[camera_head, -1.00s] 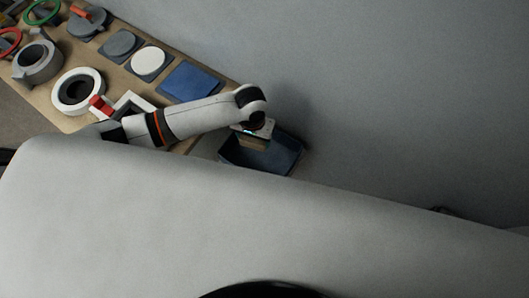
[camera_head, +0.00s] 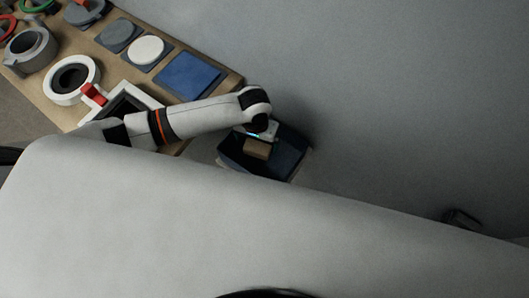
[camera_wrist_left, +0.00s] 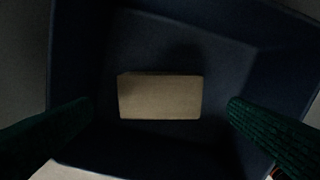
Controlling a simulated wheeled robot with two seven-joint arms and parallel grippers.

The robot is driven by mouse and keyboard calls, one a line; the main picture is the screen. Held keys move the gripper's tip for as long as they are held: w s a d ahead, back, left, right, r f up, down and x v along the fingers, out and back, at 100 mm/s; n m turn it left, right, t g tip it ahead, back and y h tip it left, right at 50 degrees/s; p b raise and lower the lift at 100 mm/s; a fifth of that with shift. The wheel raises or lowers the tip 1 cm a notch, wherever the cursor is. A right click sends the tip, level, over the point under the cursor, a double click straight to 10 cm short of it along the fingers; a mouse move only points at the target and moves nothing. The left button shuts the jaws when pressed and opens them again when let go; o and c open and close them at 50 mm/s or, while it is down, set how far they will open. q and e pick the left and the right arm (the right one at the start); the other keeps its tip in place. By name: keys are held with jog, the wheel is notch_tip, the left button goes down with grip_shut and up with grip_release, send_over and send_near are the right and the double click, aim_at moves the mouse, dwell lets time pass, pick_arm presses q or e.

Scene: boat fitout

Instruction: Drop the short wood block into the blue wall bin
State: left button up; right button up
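The short wood block (camera_head: 257,149) is tan and sits within the blue wall bin (camera_head: 289,160), below my left gripper (camera_head: 262,134). In the left wrist view the block (camera_wrist_left: 160,97) lies between the two spread dark green fingers, with clear gaps on both sides. The dark blue bin walls (camera_wrist_left: 270,35) surround it there. Whether the block rests on the bin floor or is just above it is hard to tell. My right gripper does not show clearly.
A wooden bench (camera_head: 100,52) at upper left carries a blue square plate (camera_head: 187,77), a white ring (camera_head: 71,79), a white square frame with a red piece (camera_head: 93,94), and round pads. A grey wall is behind. A small dark object (camera_head: 460,218) at right is unclear.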

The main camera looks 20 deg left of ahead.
pick_arm(q)
notch_tip(320, 180, up, 12)
jog(key=shift+p, duration=0.4)
dwell(0.3)
dwell(0.4)
